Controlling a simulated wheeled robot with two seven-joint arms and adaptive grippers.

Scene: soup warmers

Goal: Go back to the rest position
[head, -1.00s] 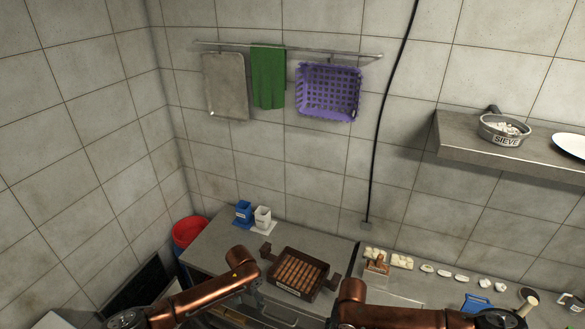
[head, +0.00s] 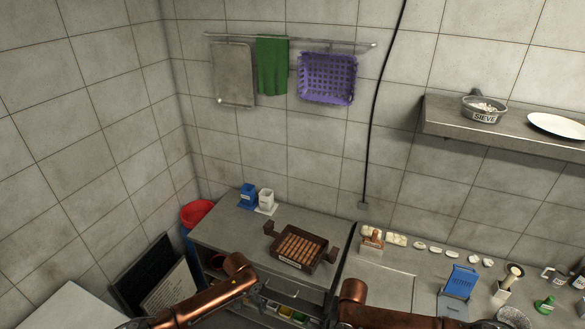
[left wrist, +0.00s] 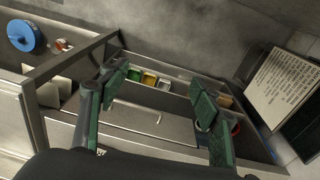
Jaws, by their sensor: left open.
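My left gripper (left wrist: 158,88) shows in the left wrist view, its two green-padded fingers spread wide apart with nothing between them. Beyond the fingers is the cabinet with a door handle and a shelf of small coloured bins (left wrist: 150,79). In the head view my left arm's copper links come in at the bottom left, in front of the counter; its gripper cannot be made out there. My right arm's copper link shows at the bottom centre, and its gripper is out of the picture.
A dark tray of brown bars (head: 300,247) stands on the left counter (head: 222,238), near blue (head: 247,196) and white (head: 266,200) containers. Small items and a blue stand (head: 461,282) are on the right counter. A wall shelf (head: 500,137) is above.

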